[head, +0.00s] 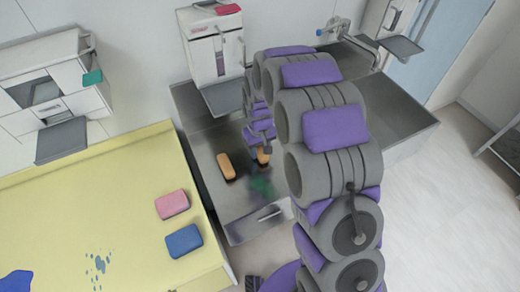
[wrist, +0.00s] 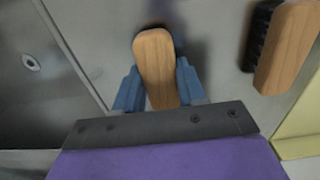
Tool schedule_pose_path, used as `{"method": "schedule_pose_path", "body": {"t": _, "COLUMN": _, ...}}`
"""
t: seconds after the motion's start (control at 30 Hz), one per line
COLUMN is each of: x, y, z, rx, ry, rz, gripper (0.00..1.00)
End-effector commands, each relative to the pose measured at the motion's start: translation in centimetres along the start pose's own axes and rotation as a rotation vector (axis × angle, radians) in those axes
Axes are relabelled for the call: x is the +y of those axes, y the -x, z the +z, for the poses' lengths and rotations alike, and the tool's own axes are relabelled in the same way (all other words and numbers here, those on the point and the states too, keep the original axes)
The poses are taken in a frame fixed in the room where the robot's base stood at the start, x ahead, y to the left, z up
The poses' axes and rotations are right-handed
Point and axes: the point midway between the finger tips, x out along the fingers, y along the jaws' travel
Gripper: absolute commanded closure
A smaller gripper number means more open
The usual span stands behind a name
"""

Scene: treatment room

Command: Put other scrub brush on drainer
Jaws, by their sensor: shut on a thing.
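My gripper (wrist: 157,84) is shut on a wooden-backed scrub brush (wrist: 155,55), its blue fingers on either side of the brush. In the head view the held brush (head: 264,156) shows just beside my gripper (head: 257,150), partly hidden by my arm. The other scrub brush (head: 226,166) lies on the steel drainer (head: 205,146), left of the held one. In the wrist view this second brush (wrist: 288,48) shows dark bristles at its left side, and the drainer (wrist: 105,25) lies under both. I cannot tell whether the held brush touches the drainer.
A sink basin with a drain hole (wrist: 31,63) lies left in the wrist view. A yellow table (head: 110,220) adjoins the drainer, with a pink sponge (head: 172,204) and a blue sponge (head: 184,241) on it. A white dispenser (head: 213,50) stands behind.

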Motion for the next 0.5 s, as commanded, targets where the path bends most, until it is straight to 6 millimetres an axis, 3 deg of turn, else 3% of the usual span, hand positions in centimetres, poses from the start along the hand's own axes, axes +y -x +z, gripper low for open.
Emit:
{"method": "schedule_pose_path", "body": {"t": 0.3, "x": 0.7, "y": 0.1, "z": 0.4, "rx": 0.001, "ry": -0.002, "rz": -0.007, "gripper": 0.34}}
{"method": "schedule_pose_path", "body": {"t": 0.5, "x": -0.1, "y": 0.0, "z": 0.0, "rx": -0.002, "ry": -0.002, "rz": 0.001, "gripper": 0.34}}
